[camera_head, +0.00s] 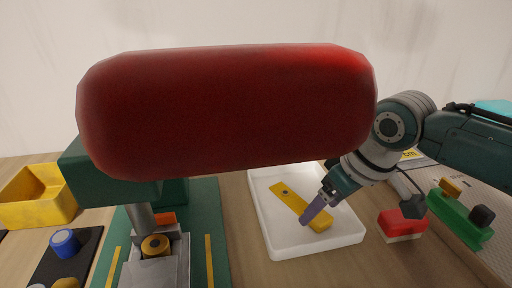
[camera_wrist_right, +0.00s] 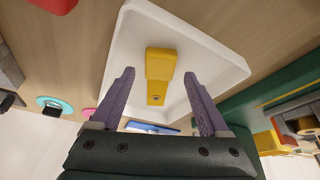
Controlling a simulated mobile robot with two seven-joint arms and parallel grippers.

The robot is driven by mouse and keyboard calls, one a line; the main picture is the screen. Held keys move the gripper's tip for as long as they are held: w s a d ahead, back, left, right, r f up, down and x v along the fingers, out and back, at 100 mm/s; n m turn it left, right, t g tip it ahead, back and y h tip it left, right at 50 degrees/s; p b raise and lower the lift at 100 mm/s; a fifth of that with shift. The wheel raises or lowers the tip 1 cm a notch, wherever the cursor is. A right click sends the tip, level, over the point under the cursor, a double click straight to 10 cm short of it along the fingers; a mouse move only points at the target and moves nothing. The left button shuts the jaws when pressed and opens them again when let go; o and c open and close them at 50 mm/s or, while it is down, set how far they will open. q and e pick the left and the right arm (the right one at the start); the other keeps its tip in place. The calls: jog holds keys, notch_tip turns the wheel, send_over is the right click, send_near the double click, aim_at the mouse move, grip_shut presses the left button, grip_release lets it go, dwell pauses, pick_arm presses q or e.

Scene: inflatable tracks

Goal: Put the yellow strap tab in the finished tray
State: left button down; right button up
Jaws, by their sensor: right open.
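The yellow strap tab (camera_head: 290,200) lies flat inside a white tray (camera_head: 259,215) on the table. It also shows in the right wrist view (camera_wrist_right: 160,65), with a small dark hole near one end. My right gripper (camera_head: 308,217) is over the tray at the tab. In the right wrist view its purple fingers (camera_wrist_right: 159,75) are open, one on each side of the tab, with a gap to both. The fingers hide part of the tab in the head view. My left gripper is in neither view.
A large red rounded body (camera_head: 230,110) blocks the upper middle of the head view. A green press-like machine (camera_head: 105,172) stands left of the tray. A yellow bin (camera_head: 38,197) is far left. A red-and-white block (camera_head: 402,225) and a green holder (camera_head: 460,219) are right.

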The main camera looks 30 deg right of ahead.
jog(key=a+p+v, duration=0.1)
jog(key=p+v, duration=0.2)
jog(key=v, duration=0.7)
jog(key=s+a, duration=0.4)
jog(key=s, duration=0.4)
jog(key=s+a+f, duration=0.1)
jog(key=s+a, duration=0.3)
jog(key=s, duration=0.5)
jog(key=shift+s+a+g, duration=0.25)
jog(key=shift+a+g, duration=0.1)
jog(key=shift+g, duration=0.05)
notch_tip(320, 180, up, 43)
jog(key=p, duration=4.3)
jog(key=shift+r, duration=0.15)
